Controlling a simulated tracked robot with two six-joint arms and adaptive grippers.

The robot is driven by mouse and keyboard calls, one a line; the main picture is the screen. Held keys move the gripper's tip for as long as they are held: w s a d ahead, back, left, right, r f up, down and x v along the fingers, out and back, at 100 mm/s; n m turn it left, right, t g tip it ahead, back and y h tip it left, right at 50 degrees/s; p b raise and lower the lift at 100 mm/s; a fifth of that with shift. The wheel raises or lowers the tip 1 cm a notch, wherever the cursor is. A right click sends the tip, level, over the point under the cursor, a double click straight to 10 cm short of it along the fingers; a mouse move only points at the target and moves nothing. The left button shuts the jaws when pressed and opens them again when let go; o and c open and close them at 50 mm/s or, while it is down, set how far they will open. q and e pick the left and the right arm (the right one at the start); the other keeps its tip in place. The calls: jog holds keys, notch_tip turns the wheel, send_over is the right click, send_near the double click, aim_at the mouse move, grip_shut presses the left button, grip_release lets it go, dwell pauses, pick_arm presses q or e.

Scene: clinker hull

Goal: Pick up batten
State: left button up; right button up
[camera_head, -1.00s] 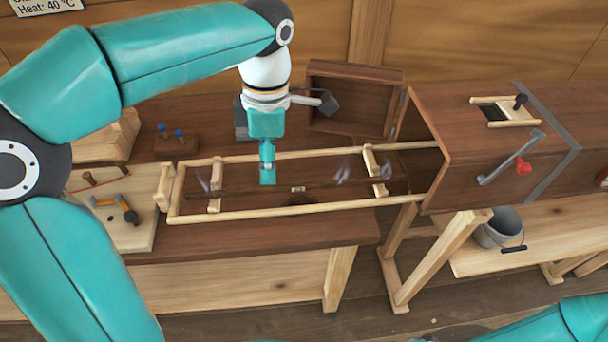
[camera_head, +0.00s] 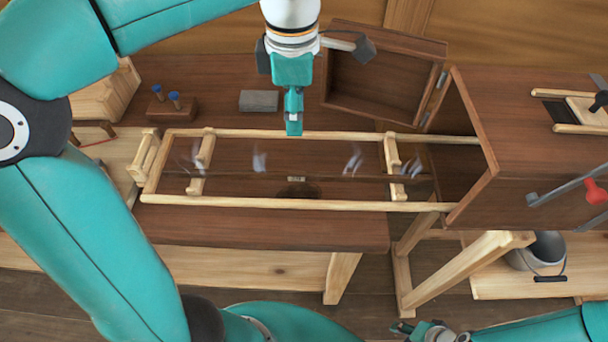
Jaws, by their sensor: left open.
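The batten (camera_head: 330,178) looks to be the long, thin dark brown strip lying lengthwise in the pale wooden rack (camera_head: 280,203), across its pale crosspieces. A small pale mark sits near its middle, and pale wisps like steam show along it. My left gripper (camera_head: 293,129) is open and empty, pointing down near the rack's far rail, behind the batten's middle. It looks apart from the batten. My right gripper (camera_head: 428,331) shows only in part at the bottom edge, low and away from the batten; its jaws are unclear.
The rack's right end meets the open dark wooden box (camera_head: 475,140), whose door (camera_head: 385,75) is swung open. A grey block (camera_head: 259,101) and a small stand with blue-topped pegs (camera_head: 172,108) are behind the rack. A bucket (camera_head: 540,255) stands lower right.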

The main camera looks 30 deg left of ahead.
pick_arm(q)
send_over(296, 173)
jog(key=f, duration=1)
jog(key=shift+w+d+f, duration=0.15)
jog(key=shift+w+f, duration=0.05)
jog(key=shift+s+f, duration=0.15)
jog(key=shift+f, duration=2.75)
grip_shut()
